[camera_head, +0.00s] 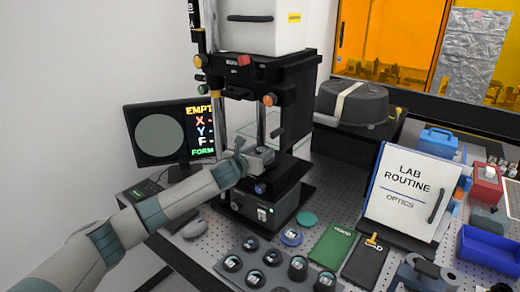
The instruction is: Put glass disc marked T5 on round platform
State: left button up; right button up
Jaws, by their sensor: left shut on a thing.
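My left gripper (262,155) reaches in from the left into the tall black interferometer. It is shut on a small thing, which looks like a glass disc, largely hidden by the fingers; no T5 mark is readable. The gripper is over the black stage (290,172) at the instrument's middle. The round platform is hidden behind the gripper, so I cannot tell whether the disc touches it. Several dark-rimmed discs with white labels, such as one disc (232,263), sit on the grey tray in front; their labels are too small to read.
A monitor (158,138) left of the instrument shows a grey circle and the word EMPTY. Green (331,247) and black booklets lie right of the tray. A white LAB ROUTINE board (408,188) and a blue bin (488,248) stand farther right. A black instrument column rises behind the gripper.

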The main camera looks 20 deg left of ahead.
pick_arm(q)
jog(key=shift+f, duration=0.15)
jog(key=o, duration=1.2)
jog(key=shift+c, duration=0.2)
jog(key=shift+b+v, duration=0.4)
jog(key=shift+v, duration=0.45)
jog(key=b+v, duration=0.3)
jog(key=v, duration=0.7)
jog(key=shift+s, duration=0.2)
